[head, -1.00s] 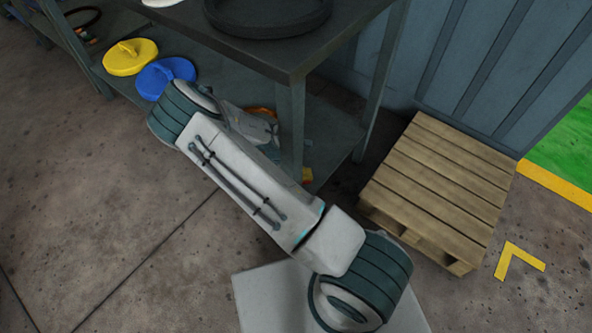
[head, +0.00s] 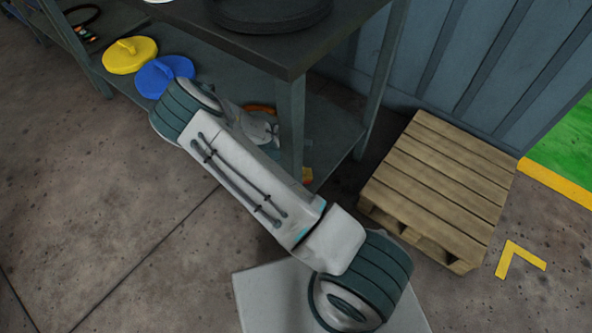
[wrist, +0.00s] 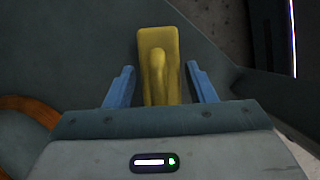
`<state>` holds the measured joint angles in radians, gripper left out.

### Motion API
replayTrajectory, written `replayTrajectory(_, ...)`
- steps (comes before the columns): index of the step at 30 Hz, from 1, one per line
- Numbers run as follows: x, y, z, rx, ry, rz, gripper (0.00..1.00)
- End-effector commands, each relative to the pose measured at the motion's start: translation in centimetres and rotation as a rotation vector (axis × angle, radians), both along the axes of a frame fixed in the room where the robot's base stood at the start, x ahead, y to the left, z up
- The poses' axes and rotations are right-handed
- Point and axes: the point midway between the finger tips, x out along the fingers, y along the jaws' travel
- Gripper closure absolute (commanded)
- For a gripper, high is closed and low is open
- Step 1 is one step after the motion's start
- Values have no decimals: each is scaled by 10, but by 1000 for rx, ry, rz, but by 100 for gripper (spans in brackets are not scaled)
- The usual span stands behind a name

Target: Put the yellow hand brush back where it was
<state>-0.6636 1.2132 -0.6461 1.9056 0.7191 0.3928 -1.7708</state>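The yellow hand brush (wrist: 157,60) is in the upper middle of the wrist view, with its handle pointing toward my gripper. My gripper (wrist: 160,85) has its two blue fingers spread, one on each side of the brush. A gap shows between the brush and the right finger; the left finger is very close to it. The brush seems to lie on a dark grey surface. In the head view my arm and the table hide most of my gripper, and I cannot make out the brush for certain.
My arm reaches under the dark workbench (head: 235,48) to its lower shelf (head: 335,125). A yellow disc (head: 120,60) and a blue disc (head: 155,80) lie on the shelf to the left. An orange ring (wrist: 30,108) is left of my gripper. A wooden pallet (head: 440,180) stands right.

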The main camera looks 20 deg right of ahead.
Motion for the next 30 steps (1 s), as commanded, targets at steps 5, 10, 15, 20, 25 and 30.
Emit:
replayTrajectory(5,0,0,1,0,0,0,35)
replayTrajectory(10,0,1,2,0,0,0,35)
replayTrajectory(15,2,7,19,2,-3,2,35)
replayTrajectory(20,4,21,53,3,-4,2,35)
replayTrajectory(25,5,35,89,3,-2,3,35)
replayTrajectory(30,6,46,115,2,-2,2,35)
